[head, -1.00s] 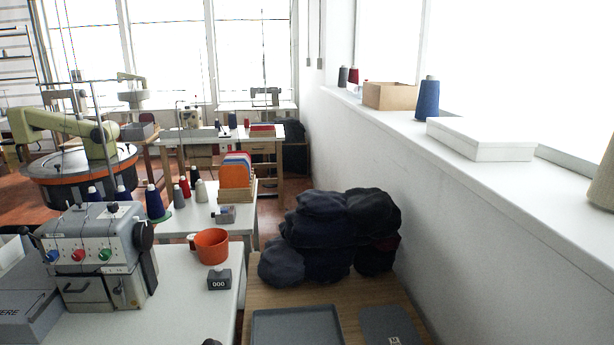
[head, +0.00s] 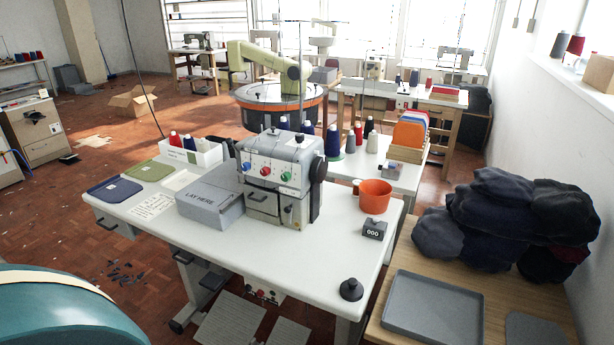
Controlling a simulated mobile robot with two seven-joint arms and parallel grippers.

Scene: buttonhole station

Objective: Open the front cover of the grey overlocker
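The grey overlocker (head: 280,172) stands on the white table (head: 265,255), right of the table's middle. Blue, red and green knobs sit in a row across its face. Its front cover (head: 263,203), a lower panel with a dark handle, looks closed. A black handwheel is on its right side. A grey box (head: 209,203) marked "LAY HERE" stands against its left side. Neither of my grippers shows in the head view.
An orange mug (head: 375,196), a small black counter (head: 374,230) and a black knob-like object (head: 351,289) are on the table's right part. A wooden table with a grey tray (head: 434,308) and dark cloth piles (head: 510,220) stands right. A teal rounded object (head: 60,310) fills the lower left corner.

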